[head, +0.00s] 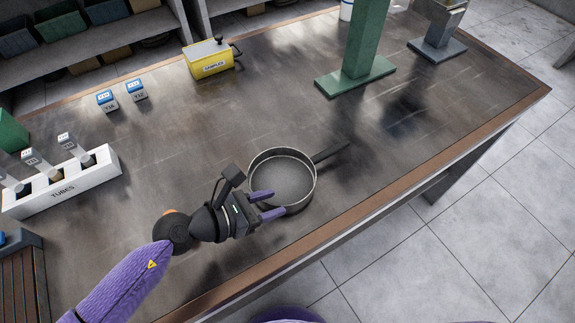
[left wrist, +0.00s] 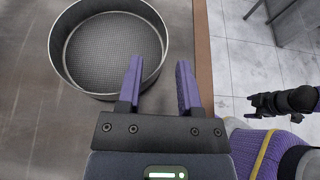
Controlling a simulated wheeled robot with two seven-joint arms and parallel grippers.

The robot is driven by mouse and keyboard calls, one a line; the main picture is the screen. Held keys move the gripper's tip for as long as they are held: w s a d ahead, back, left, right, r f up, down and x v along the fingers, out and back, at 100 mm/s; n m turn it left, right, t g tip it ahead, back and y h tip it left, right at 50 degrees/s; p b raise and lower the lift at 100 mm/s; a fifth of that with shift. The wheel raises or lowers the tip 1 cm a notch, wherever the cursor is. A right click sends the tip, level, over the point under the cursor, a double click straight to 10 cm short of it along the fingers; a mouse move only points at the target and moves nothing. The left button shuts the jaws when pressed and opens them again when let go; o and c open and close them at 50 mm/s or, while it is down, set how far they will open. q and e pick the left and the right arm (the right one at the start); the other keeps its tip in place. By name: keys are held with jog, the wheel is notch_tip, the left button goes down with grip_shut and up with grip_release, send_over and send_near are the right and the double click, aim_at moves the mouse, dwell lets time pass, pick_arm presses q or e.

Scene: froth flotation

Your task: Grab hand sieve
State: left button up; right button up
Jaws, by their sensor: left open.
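The hand sieve (head: 283,172) is a round dark metal pan with a mesh bottom, lying on the table near its front edge. Its handle (head: 331,152) points away to the upper right in the head view. My left gripper (head: 270,205) is open, with its purple fingers at the near side of the sieve rim. In the left wrist view the sieve (left wrist: 108,48) is at upper left, and the left finger tip overlaps its rim while the right finger is outside it. Whether they touch is unclear. The right gripper is not seen in the head view.
A white tubes rack (head: 62,190) stands at left. A yellow samples box (head: 208,60), two small blue-topped blocks (head: 121,96) and a green stand (head: 356,75) are farther back. A grey metal stand (head: 437,48) is at back right. The table right of the sieve is clear.

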pick_arm(q)
jog(key=x, duration=0.4)
jog(key=b+x, duration=0.1)
jog(key=x, duration=0.1)
jog(key=shift+s+d+f, duration=0.15)
jog(key=shift+d+f, duration=0.15)
jog(key=shift+d, duration=0.15)
grip_shut()
dwell(0.8)
